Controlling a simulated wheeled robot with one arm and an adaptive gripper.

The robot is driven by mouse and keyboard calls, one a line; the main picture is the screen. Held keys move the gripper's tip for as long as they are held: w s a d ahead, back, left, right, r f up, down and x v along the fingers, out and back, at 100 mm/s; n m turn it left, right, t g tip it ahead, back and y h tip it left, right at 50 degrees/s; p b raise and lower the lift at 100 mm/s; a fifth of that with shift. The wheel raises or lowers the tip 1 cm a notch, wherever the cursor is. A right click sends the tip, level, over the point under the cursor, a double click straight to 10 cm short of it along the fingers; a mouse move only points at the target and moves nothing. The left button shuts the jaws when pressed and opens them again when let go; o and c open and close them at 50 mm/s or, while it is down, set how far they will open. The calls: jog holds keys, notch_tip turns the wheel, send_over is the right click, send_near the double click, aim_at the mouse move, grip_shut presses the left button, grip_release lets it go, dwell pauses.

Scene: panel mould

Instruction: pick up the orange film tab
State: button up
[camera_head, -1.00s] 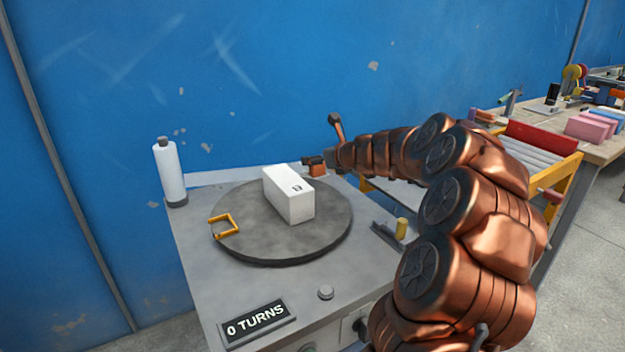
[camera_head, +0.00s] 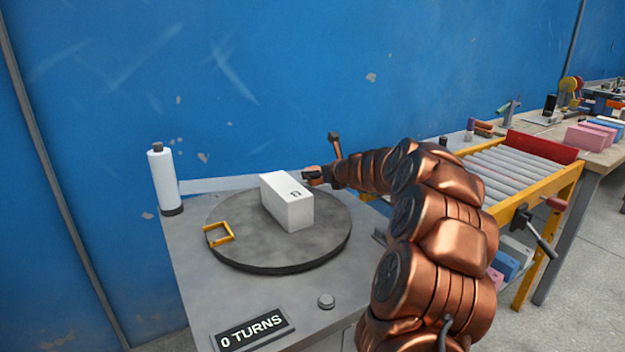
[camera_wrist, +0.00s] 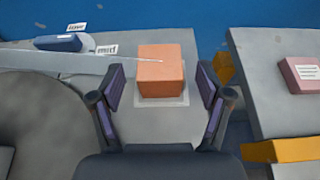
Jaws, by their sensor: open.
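The orange film tab (camera_wrist: 161,66) shows in the wrist view as an orange block on a pale square on the grey bench top. A thin white strand runs to it from the left. My gripper (camera_wrist: 161,88) is open, with one dark finger on each side of the near part of the block and a gap on both sides. In the head view my gripper (camera_head: 316,175) is at the back right of the turntable and hides most of the tab there.
A white box (camera_head: 287,203) stands on the round grey turntable (camera_head: 270,250), with a yellow bracket (camera_head: 218,234) at its left edge. A white bottle (camera_head: 162,178) stands at the back left. A roller conveyor (camera_head: 505,170) lies to the right. The blue wall is close behind.

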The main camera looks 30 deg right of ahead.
jog(key=shift+x, duration=1.45)
jog(key=shift+s, duration=0.1)
jog(key=c, duration=1.3)
jog(key=shift+o, duration=0.2)
